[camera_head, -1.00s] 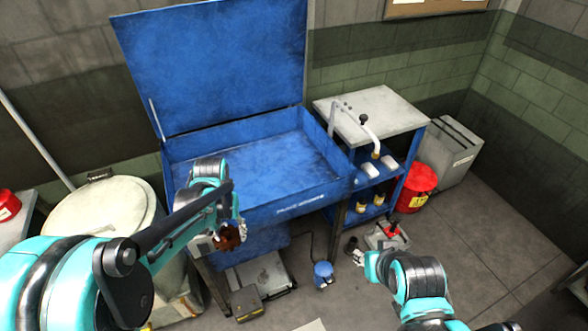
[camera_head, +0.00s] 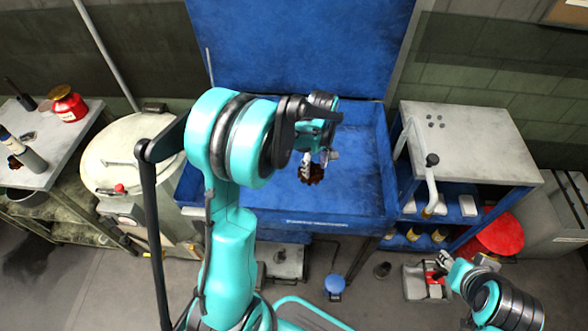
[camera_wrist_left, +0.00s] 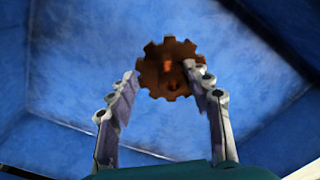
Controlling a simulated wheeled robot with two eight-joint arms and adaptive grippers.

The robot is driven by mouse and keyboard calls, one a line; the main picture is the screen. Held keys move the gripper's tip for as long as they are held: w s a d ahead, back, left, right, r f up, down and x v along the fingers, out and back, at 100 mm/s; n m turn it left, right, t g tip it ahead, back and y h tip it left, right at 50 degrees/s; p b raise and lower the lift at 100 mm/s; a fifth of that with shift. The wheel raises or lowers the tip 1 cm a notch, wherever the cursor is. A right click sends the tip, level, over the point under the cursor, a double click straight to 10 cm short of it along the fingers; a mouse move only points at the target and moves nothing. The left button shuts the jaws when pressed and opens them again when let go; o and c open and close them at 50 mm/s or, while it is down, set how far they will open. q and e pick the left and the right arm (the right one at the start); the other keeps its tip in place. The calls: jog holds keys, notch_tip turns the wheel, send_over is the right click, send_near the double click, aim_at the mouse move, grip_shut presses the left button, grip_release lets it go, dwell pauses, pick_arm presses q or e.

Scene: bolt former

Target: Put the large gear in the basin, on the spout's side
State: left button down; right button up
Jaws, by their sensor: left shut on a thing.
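The large gear (camera_head: 311,175) is a rusty brown toothed wheel. My left gripper (camera_head: 307,162) is shut on it and holds it over the front middle of the open blue basin (camera_head: 362,170). In the left wrist view the gear (camera_wrist_left: 168,68) sits between the two fingertips of the left gripper (camera_wrist_left: 166,80), with the blue basin floor (camera_wrist_left: 80,75) beyond it. My right gripper (camera_head: 441,266) is low at the right, small and partly hidden, away from the basin.
The raised blue lid (camera_head: 300,45) stands behind the basin. A grey-topped cabinet (camera_head: 475,140) is right of it, with a red can (camera_head: 497,235) below. A round pale drum (camera_head: 125,150) and a side table (camera_head: 50,145) are at the left. The basin's right part looks clear.

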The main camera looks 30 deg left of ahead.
pick_arm(q)
jog(key=shift+w+a+f+n, duration=0.15)
jog(key=shift+a+f+n, duration=0.2)
jog(key=shift+a+n, duration=0.45)
jog(key=w+a+f+b, duration=0.1)
jog(key=w+f, duration=0.1)
jog(key=w, duration=0.1)
jog(key=w+a+f+b, duration=0.1)
jog(key=w+f, duration=0.1)
jog(key=w, duration=0.2)
jog(key=w+a+f+b, duration=0.1)
jog(key=w+f+b, duration=0.1)
jog(key=w+f, duration=0.1)
jog(key=shift+w+a, duration=0.3)
jog(key=shift+w, duration=0.15)
jog(key=shift+f+b, duration=0.85)
jog(key=shift+f, duration=1.2)
jog(key=shift+r, duration=0.1)
jog(key=c, duration=0.7)
grip_release()
